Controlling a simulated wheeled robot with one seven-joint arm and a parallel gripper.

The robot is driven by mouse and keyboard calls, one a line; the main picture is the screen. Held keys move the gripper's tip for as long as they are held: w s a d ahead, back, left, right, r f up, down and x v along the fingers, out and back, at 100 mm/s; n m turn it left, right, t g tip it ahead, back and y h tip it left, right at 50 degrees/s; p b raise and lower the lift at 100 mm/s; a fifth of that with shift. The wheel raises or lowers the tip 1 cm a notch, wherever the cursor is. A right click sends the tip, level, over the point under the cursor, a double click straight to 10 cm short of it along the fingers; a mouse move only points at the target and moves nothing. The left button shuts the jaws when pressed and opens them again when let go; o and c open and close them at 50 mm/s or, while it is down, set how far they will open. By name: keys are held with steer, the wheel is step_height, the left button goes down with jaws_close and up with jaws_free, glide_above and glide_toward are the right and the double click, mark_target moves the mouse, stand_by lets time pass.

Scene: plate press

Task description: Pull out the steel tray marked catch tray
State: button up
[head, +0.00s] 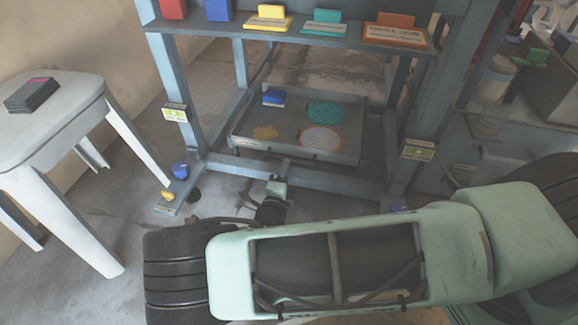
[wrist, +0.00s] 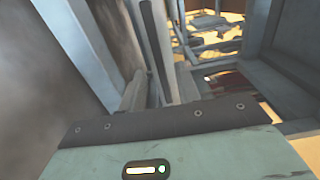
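The grey steel tray (head: 350,156) sits low inside the press frame, behind its lower front crossbar. A small pale label shows at its front left, too small to read. My gripper (head: 284,174) seems to be the small dark and pale-green end just in front of the crossbar, near the tray's front. Its fingertips are too small to tell apart, and contact with the tray is unclear.
The frame's front posts carry small labels (head: 175,113) (head: 419,150). A shelf (head: 300,36) with coloured blocks and cards is above the tray. A grey table (head: 60,95) with a dark box stands at left. A blue object (head: 180,170) lies by the left post's foot.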

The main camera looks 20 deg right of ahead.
steer(key=shift+b+x, duration=0.85)
steer(key=shift+x, duration=1.6)
jaws_close()
